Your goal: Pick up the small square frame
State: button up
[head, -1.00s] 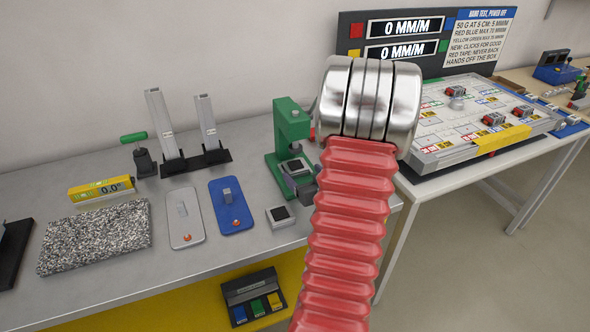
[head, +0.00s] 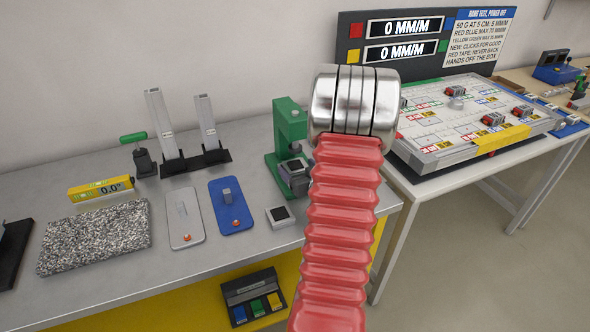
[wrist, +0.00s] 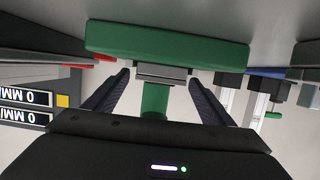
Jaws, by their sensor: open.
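A small square frame (head: 280,216), pale with a dark centre, lies flat on the grey bench in front of the green press (head: 291,122). Another small dark square piece shows low on the press, partly covered. In the head view my red arm hides most of my gripper, which is beside the press. In the wrist view my gripper (wrist: 160,78) is open, its two dark fingers on either side of a grey metal piece (wrist: 160,72) against the green press (wrist: 165,40). I cannot tell whether the fingers touch it.
A blue plate (head: 231,206), a grey plate (head: 183,222) and a speckled stone slab (head: 95,237) lie left of the frame. Two upright channels (head: 206,122) stand behind. A second table with a lightbox (head: 470,115) is at right.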

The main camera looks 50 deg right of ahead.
jog(key=shift+c, duration=0.6)
jog(key=c, duration=1.2)
jog(key=shift+r, duration=0.2)
